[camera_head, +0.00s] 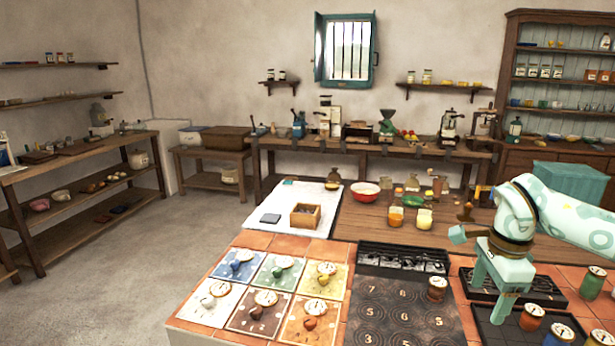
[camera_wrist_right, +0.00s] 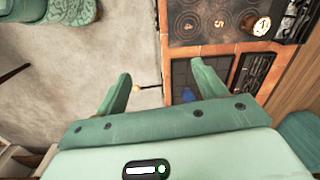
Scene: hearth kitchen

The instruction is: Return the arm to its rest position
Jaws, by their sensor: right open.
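My right arm comes in from the right in the head view, pale green and bent at the wrist. Its gripper (camera_head: 492,292) points down over the right end of the tiled counter, above a dark tray. The fingers are apart with nothing seen between them. In the right wrist view the two fingers of the gripper (camera_wrist_right: 160,76) are spread, with the pale floor and the counter edge beyond. My left gripper is not in view.
Another jar (camera_head: 437,289) stands on the numbered black plate (camera_head: 385,305). Patterned cards (camera_head: 320,281) lie on the left of the tiles. A wooden box (camera_head: 305,216) sits behind. Floor at left is clear.

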